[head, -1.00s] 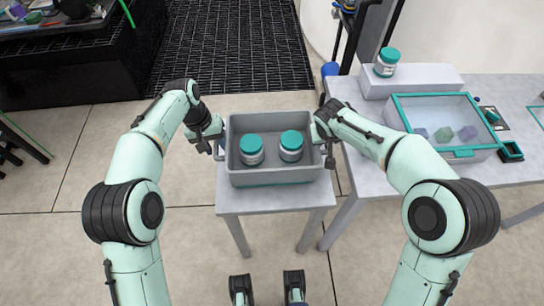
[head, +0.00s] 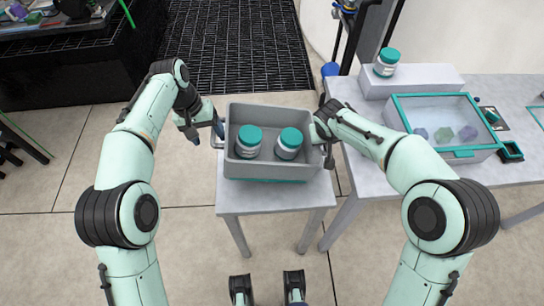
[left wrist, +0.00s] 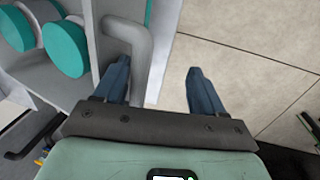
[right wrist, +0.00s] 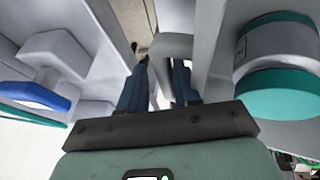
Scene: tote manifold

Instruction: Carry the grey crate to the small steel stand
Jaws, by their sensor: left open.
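The grey crate (head: 272,171) sits over the small stand (head: 270,199), which has a pale top and grey legs. Two white jars with teal lids, the left jar (head: 248,141) and the right jar (head: 289,144), stand inside it. My left gripper (head: 206,133) is open beside the crate's left handle (left wrist: 133,45); the handle shows close to one finger, and I cannot tell if they touch. My right gripper (right wrist: 160,88) has its fingers close on both sides of the crate's right handle (right wrist: 174,46); its fingertips are mostly hidden in the head view.
A table (head: 361,172) at the right holds a teal-rimmed clear-topped box (head: 430,102), a pale block (head: 428,75) with another jar (head: 386,63) on it, and a small dark-green tray (head: 510,151). Black floor grating (head: 240,45) lies behind. Floor left of the stand is clear.

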